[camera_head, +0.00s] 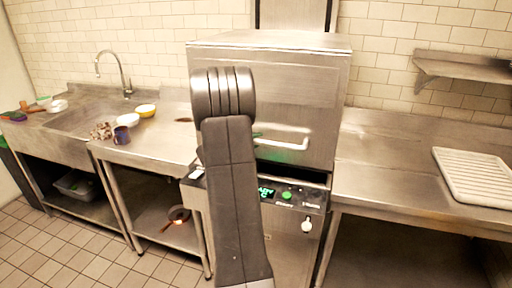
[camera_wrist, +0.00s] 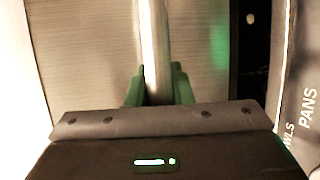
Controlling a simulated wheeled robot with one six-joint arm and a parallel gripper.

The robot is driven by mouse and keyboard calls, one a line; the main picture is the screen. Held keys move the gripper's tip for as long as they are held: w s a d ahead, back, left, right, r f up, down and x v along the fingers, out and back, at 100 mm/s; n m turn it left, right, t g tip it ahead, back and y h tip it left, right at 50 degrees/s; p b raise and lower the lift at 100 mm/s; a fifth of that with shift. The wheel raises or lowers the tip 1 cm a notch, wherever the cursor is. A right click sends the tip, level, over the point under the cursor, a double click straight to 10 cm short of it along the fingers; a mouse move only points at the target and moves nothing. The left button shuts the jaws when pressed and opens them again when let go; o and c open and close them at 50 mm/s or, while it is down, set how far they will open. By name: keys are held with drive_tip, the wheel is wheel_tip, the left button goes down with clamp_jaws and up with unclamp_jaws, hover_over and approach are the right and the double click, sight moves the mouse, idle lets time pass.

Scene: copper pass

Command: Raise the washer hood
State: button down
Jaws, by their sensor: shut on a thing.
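The washer hood (camera_head: 310,85) is a large steel box in the middle of the head view, down over the washer. Its handle (camera_head: 290,145) is a pale horizontal bar on the hood's front. In the wrist view the handle (camera_wrist: 153,45) runs upright between the green fingers of my gripper (camera_wrist: 158,88), which is shut on it. In the head view my arm hides my gripper and the left part of the handle. The washer's control panel (camera_head: 300,194) sits below the hood, with a green display and a green button.
A steel counter with a white ribbed rack (camera_head: 475,175) stands right, under a wall shelf (camera_head: 465,66). At left are a sink with a tap (camera_head: 122,75), a blue mug (camera_head: 121,135) and bowls (camera_head: 146,110). A pan (camera_head: 178,215) lies on the lower shelf.

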wheel_tip(320, 180, up, 36)
drive_tip(key=p, duration=0.8)
drive_tip(key=shift+f, duration=0.15)
drive_tip(key=c, duration=1.3)
unclamp_jaws()
drive_tip(key=shift+s+a, duration=0.1)
drive_tip(key=b+v, duration=0.3)
drive_tip(key=v, duration=1)
drive_tip(key=shift+s+a, duration=0.15)
drive_tip(key=shift+s, duration=0.1)
drive_tip(key=shift+w, duration=0.1)
